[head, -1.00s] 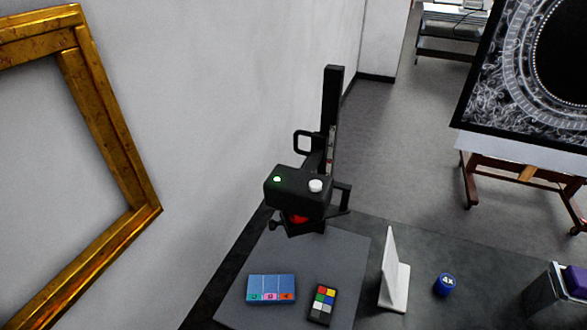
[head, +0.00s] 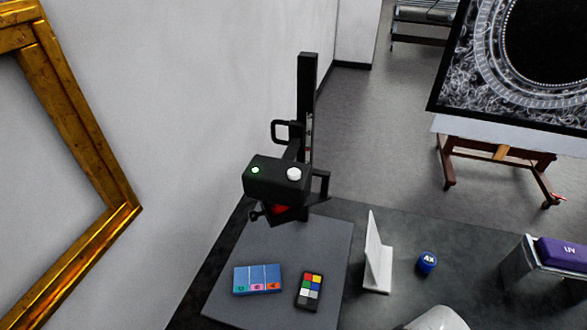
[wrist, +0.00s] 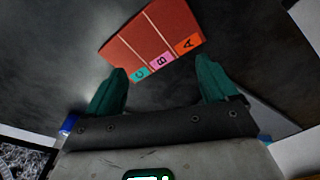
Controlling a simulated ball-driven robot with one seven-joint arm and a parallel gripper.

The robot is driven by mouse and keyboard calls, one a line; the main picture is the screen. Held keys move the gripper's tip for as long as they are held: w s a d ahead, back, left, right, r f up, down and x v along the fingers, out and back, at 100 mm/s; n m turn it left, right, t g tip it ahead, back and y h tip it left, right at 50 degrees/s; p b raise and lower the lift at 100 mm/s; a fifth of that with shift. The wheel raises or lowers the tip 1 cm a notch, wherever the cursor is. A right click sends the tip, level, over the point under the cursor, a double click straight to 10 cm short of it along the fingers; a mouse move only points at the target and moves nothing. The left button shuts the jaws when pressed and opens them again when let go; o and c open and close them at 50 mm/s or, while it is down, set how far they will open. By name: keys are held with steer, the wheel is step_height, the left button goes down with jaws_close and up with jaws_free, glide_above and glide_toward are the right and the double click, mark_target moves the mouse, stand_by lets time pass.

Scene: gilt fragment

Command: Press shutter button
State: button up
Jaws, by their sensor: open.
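A black camera (head: 275,186) is mounted on an upright black stand (head: 306,100) in the head view. A round white button (head: 293,174) is on its top, right of a small lit green spot (head: 255,170). Neither the camera nor the button can be made out in the wrist view. My gripper (wrist: 160,92) shows in the wrist view with its two teal fingers wide apart and nothing between them. Beyond the fingertips is a red panel (wrist: 148,38) with tabs lettered A, B and C. The fingers are not visible in the head view.
A blue card (head: 257,274) and a colour chart (head: 309,291) lie on the grey base (head: 225,300). To the right are a white angled stand (head: 376,260), a blue-capped item (head: 427,262) and a purple block (head: 562,252). A gilt frame (head: 95,150) is at left.

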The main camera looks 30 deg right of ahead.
jaws_close()
stand_by(0.6)
stand_by(0.8)
